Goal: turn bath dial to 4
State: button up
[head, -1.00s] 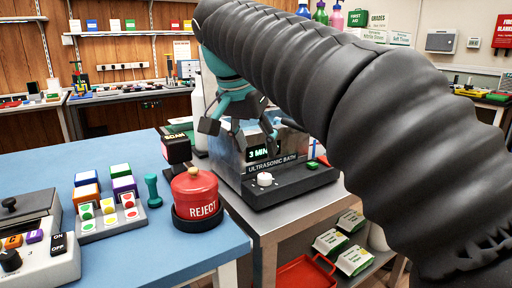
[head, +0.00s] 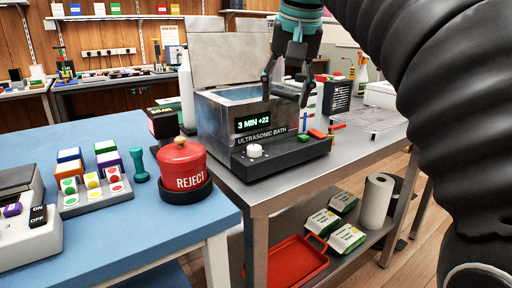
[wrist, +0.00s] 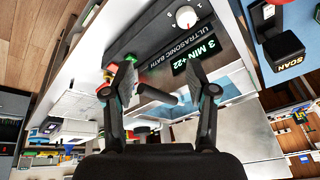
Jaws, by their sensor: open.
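The ultrasonic bath (head: 212,122) is a grey metal box with its lid raised, standing on a steel bench. Its white dial (head: 254,151) sits at the left of the dark front panel; it also shows at the top of the wrist view (wrist: 186,17). The green display (head: 266,121) reads "3 MIN +22". My gripper (head: 286,98) is open and empty, pointing down near the bath's right front, above the panel and to the right of the dial. In the wrist view my gripper (wrist: 164,82) shows spread fingers, with the dial beyond the right fingertip.
A red REJECT canister (head: 182,165) stands on the blue table, left of the bath. A wire rack (head: 372,119) lies on the bench at right. A red tray (head: 288,262) is below.

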aim_at(254, 146)
jog(key=w+a+f+n+b, duration=0.1)
jog(key=f+n, duration=0.1)
jog(key=f, duration=0.1)
jog(key=w+a+f+n+y+b, duration=0.1)
jog(key=a+f+n, duration=0.1)
jog(key=f, duration=0.2)
jog(key=w+a+f+n+b, duration=0.1)
jog(key=a+f+n+b, duration=0.1)
jog(key=f, duration=0.2)
jog(key=shift+a+f+n+y, duration=0.1)
jog(key=shift+a+n+y, duration=0.1)
jog(key=shift+n+y, duration=0.15)
dwell(0.3)
grip_shut()
